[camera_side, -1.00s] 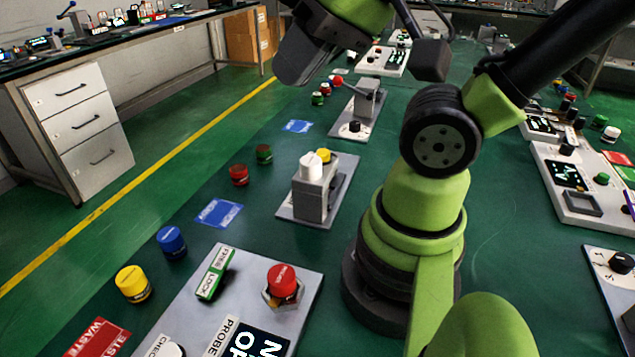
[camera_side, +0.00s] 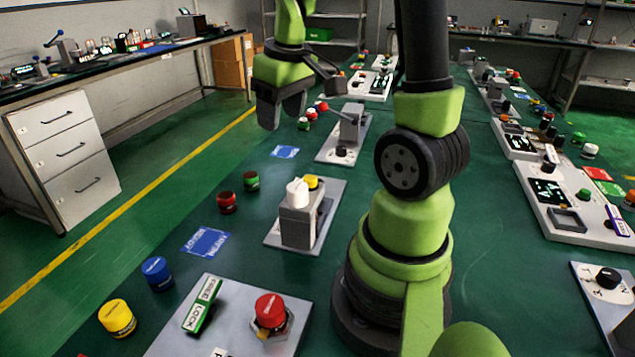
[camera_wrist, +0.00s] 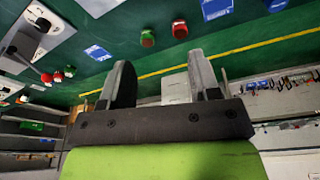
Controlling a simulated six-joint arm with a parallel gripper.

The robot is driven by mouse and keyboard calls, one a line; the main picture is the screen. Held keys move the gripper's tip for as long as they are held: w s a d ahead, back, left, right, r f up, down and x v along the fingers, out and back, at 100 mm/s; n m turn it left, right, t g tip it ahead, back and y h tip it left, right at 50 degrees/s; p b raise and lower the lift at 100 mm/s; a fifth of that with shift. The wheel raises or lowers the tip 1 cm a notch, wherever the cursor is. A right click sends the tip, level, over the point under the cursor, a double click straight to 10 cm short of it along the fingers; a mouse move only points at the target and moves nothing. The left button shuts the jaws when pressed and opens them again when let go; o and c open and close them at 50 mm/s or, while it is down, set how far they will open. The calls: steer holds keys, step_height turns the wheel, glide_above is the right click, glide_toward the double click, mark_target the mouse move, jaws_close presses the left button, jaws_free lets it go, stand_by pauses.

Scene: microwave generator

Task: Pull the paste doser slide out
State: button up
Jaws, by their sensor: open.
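A grey block device (camera_side: 298,228) stands on a grey plate in the middle of the bench, with a white knob (camera_side: 297,192) on top and a yellow cap (camera_side: 313,183) behind it. It may be the paste doser; I cannot make out a label or a separate slide. My gripper (camera_side: 281,112) is raised behind and left of this device, open, with its fingers pointing down. In the wrist view, the two fingers (camera_wrist: 161,72) are apart with nothing held between them.
A lever device (camera_side: 350,128) stands farther back. Red (camera_side: 227,202) and green (camera_side: 251,181) jars stand left of the block. A blue mat (camera_side: 207,242) lies in front of them. A plate with a red button (camera_side: 270,311) is nearest. Green bench shows between the stations.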

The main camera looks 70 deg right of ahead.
steer(key=s+d+f, duration=0.1)
steer(key=d+f, duration=0.2)
steer(key=s+d+f+g, duration=0.1)
steer(key=d+f, duration=0.1)
steer(key=f, duration=0.1)
steer(key=s+d+f+g, duration=0.1)
steer(key=d+f, duration=0.2)
steer(key=shift+s+d+n+y, duration=0.3)
steer(key=shift+s+y, duration=0.05)
steer(key=shift+y, duration=0.05)
step_height(320, 180, down, 10)
steer(key=shift+r, duration=0.1)
jaws_close()
steer(key=d, duration=0.9)
steer(key=shift+d, duration=0.3)
